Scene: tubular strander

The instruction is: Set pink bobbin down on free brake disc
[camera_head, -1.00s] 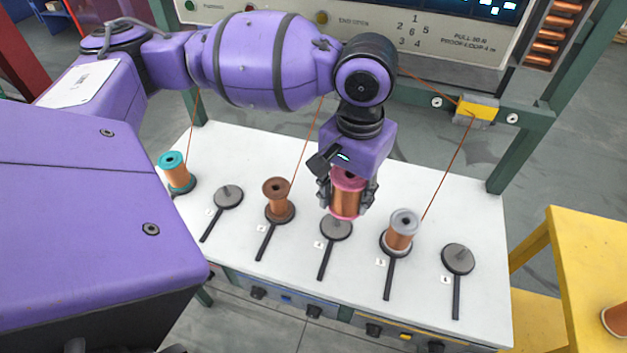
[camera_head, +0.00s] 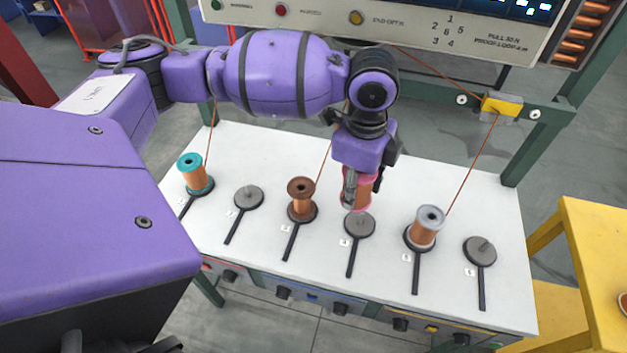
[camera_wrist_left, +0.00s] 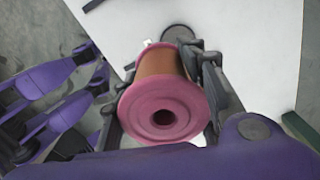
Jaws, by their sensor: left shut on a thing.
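My left gripper (camera_head: 358,188) is shut on the pink bobbin (camera_head: 361,192), which has pink flanges and copper wire. In the head view the bobbin is partly hidden by the gripper and stands just behind a free brake disc (camera_head: 360,225); I cannot tell the exact height gap. In the left wrist view the bobbin's pink flange (camera_wrist_left: 162,108) faces the camera, with the fingers on both sides and a dark disc (camera_wrist_left: 178,34) beyond it. Two other bare discs are the left one (camera_head: 249,197) and the far right one (camera_head: 480,251). My right gripper is not in view.
The teal bobbin (camera_head: 195,174), brown bobbin (camera_head: 301,199) and grey bobbin (camera_head: 426,226) stand on discs on the white table (camera_head: 290,262). Thin copper wires run up from them. A yellow stand (camera_head: 590,250) is at the right. A green frame with a yellow block (camera_head: 502,105) rises behind.

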